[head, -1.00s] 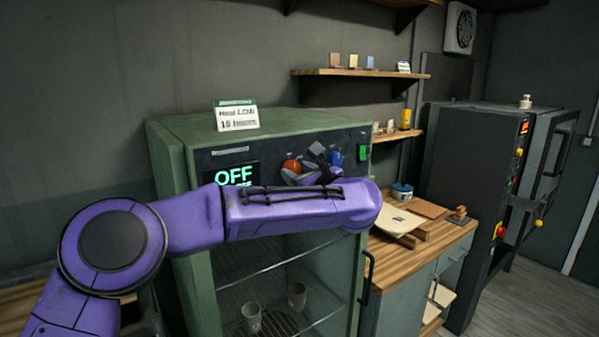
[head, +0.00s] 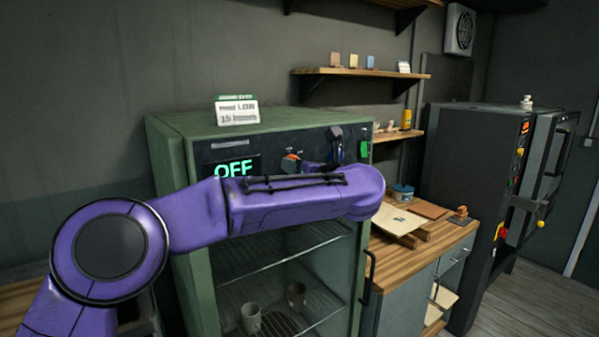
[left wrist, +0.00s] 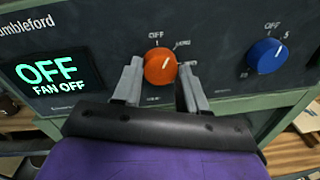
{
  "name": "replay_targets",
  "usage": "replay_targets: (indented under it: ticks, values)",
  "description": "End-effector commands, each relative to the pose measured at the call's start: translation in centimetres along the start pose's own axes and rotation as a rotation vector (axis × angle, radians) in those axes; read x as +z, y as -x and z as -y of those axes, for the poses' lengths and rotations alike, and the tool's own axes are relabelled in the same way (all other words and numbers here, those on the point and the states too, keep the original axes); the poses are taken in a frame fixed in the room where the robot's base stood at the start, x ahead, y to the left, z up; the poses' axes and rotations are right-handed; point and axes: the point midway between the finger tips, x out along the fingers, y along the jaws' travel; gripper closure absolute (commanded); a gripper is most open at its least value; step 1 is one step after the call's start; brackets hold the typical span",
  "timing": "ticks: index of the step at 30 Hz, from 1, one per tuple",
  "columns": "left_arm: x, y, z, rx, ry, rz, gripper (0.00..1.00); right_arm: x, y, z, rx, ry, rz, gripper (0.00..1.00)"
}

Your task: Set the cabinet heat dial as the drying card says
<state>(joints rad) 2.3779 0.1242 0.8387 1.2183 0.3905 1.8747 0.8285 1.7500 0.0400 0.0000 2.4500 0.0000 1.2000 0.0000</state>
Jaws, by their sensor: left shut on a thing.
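The drying card (head: 238,111) stands on the green cabinet (head: 185,128); its large line appears to read "Heat LOW", with a 15 below. In the left wrist view, the orange heat dial (left wrist: 160,68) sits between the two grey fingers of my left gripper (left wrist: 160,84), which is shut on it. The dial's white mark points up and slightly right, just right of the OFF label. In the head view, the orange dial (head: 290,164) is partly covered. The display (left wrist: 58,78) reads OFF and FAN OFF. My right gripper is not in view.
A green switch (head: 364,149) is at the panel's right end. Cups (head: 251,318) stand inside the cabinet. A wooden counter (head: 455,236) with boards is to the right.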

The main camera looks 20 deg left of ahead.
Motion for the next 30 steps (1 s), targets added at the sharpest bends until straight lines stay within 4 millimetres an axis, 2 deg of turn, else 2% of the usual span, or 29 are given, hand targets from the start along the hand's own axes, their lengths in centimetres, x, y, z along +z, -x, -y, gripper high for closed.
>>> replay_targets:
  ticks: [6,15,30]
  values:
    - [0.32,0.08,0.02,0.002,-0.17,-0.008,0.88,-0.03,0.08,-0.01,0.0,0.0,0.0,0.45]
    - [0.36,0.1,0.07,0.004,-0.331,-0.021,0.88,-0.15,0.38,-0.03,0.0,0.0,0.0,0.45]
    - [0.32,0.06,0.07,0.006,-0.393,-0.026,0.88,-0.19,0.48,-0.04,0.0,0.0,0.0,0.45]
